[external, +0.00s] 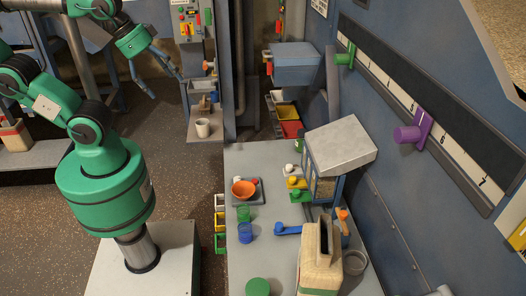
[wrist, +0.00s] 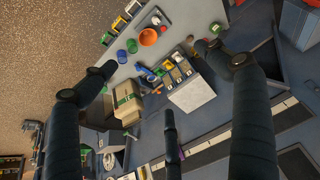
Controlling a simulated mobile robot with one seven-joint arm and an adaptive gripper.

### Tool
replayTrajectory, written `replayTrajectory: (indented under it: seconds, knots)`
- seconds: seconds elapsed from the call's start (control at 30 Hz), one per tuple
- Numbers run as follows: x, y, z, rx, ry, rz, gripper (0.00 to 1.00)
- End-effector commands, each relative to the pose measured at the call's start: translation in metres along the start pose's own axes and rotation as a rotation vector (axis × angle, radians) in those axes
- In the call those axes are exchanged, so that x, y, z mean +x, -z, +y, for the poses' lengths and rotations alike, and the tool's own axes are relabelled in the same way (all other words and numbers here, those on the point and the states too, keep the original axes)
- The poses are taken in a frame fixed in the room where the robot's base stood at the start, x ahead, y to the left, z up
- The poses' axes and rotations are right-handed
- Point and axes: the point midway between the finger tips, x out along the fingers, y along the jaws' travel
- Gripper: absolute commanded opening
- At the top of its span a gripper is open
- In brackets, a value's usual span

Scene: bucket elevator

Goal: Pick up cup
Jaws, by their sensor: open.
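Several cups are in view. A white cup (external: 202,127) stands upright on a small ledge at the back, below a control panel. A green cup (external: 243,213) and a blue cup (external: 245,232) stand close together on the grey table. In the wrist view the green cup (wrist: 132,46) and blue cup (wrist: 121,56) are near the top. My gripper (external: 166,80) is open and empty, raised high at the upper left, apart from every cup. In the wrist view its dark fingers (wrist: 160,68) are spread wide. I cannot make out the white cup in the wrist view.
On the table (external: 238,160), an orange bowl (external: 243,189) sits on a dark tray. Coloured scoops (external: 288,229), a dispenser box (external: 340,145) and a beige container (external: 318,260) crowd the right side. A blue wall with purple (external: 408,134) and green knobs rises at right.

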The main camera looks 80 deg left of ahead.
Motion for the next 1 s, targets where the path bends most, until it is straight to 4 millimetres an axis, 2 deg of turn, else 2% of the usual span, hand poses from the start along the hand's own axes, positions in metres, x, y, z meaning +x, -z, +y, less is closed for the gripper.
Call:
replayTrajectory:
  seconds: [0.27, 0.37, 0.77, 1.0]
  knots:
    - [0.000, 0.000, 0.000, 0.000, 0.000, 0.000, 0.88]
    - [0.000, 0.000, 0.000, 0.000, 0.000, 0.000, 0.72]
    - [0.002, 0.002, -0.003, 0.000, 0.004, -0.005, 0.72]
    - [0.023, 0.014, -0.025, 0.003, 0.032, -0.054, 0.72]
